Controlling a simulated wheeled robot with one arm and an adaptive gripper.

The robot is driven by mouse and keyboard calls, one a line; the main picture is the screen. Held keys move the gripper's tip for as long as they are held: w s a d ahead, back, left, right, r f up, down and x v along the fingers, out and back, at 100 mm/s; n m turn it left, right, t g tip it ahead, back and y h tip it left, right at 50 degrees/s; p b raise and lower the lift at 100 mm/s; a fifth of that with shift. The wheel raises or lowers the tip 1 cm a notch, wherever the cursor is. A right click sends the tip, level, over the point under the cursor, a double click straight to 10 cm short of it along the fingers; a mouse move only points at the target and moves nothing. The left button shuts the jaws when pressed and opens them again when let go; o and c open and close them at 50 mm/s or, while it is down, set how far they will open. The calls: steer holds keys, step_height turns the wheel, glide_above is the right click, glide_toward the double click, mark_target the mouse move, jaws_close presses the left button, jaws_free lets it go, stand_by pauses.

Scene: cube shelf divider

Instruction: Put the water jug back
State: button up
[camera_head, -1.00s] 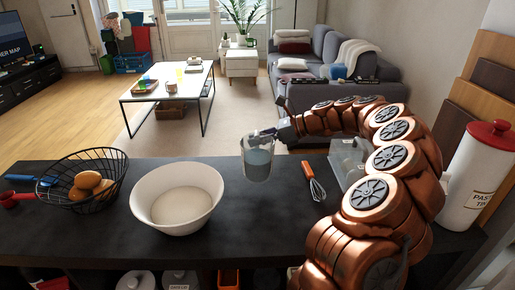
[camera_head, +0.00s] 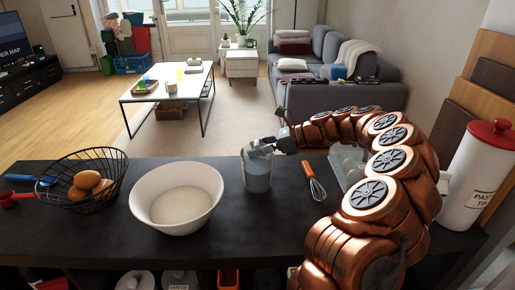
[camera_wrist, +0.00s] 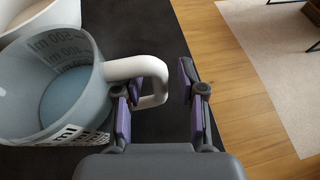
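The water jug (camera_head: 257,178) is a clear measuring jug with bluish water and a white handle. It stands upright on the dark counter, right of the white bowl. In the wrist view the jug (camera_wrist: 48,95) fills the left side, with printed volume marks. My gripper (camera_head: 264,147) is at the jug's rim and handle. In the wrist view my gripper (camera_wrist: 160,95) has its purple-padded fingers spread, with the outer part of the handle (camera_wrist: 155,72) between them. A gap shows between the handle and the right finger. The left finger is close to the jug wall.
The white bowl (camera_head: 145,196) stands left of the jug. A wire basket (camera_head: 110,165) with brown eggs or buns is further left. A whisk (camera_head: 313,182) lies to the right, near a clear egg box (camera_head: 345,165). A white canister (camera_head: 470,180) stands at far right.

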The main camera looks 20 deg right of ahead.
steer(key=shift+d+r, duration=0.1)
steer(key=shift+r, duration=0.05)
steer(key=v, duration=1.2)
steer(key=shift+p, duration=0.45)
